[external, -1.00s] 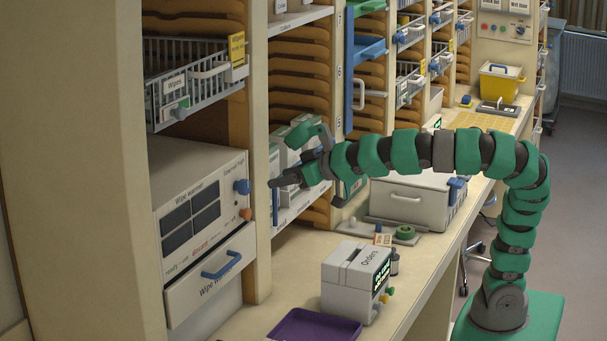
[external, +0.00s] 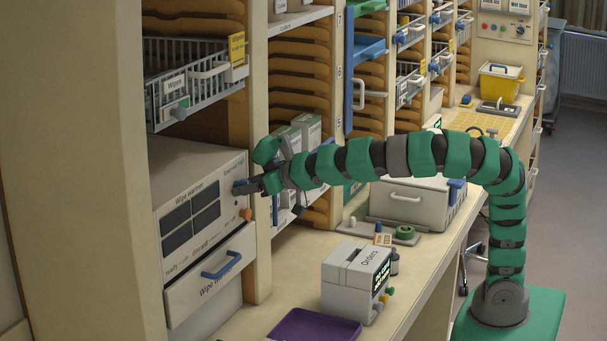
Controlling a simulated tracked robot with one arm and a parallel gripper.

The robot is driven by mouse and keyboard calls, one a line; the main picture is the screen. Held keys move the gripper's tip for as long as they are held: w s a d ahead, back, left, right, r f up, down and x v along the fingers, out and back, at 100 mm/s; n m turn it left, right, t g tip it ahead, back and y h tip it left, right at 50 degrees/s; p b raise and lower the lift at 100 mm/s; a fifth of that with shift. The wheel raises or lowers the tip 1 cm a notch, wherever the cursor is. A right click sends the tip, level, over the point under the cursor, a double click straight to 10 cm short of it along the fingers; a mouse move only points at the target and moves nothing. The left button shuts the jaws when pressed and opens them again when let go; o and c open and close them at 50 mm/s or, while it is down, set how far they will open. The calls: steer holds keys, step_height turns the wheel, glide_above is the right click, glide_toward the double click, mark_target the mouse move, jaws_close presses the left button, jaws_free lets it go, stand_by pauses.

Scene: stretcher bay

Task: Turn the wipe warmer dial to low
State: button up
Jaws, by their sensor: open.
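The wipe warmer (external: 180,195) is a pale box with dark display panels, set in the shelving at the left. The dial's setting is too small to read. My gripper (external: 256,170) is open, with its fingers apart at the right of the warmer. The lower finger is at the dial in the picture; whether it touches cannot be told.
An orange knob (external: 246,214) sits just below the dial, and a drawer with a blue handle (external: 221,265) is under it. A shelf post (external: 258,270) stands close to the right. A grey Orders box (external: 352,285) and purple tray (external: 315,326) are on the counter.

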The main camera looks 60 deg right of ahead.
steer(key=c, duration=1)
steer(key=shift+a+f+n+h+b, duration=0.1)
steer(key=shift+a+n+h+b, duration=0.05)
steer(key=shift+n+h+b, duration=0.95)
steer(key=shift+a+f+n+h+b, duration=0.15)
steer(key=shift+n+h+b, duration=0.5)
steer(key=shift+n, duration=0.75)
steer(key=shift+r+t, duration=0.1)
steer(key=shift+t, duration=0.2)
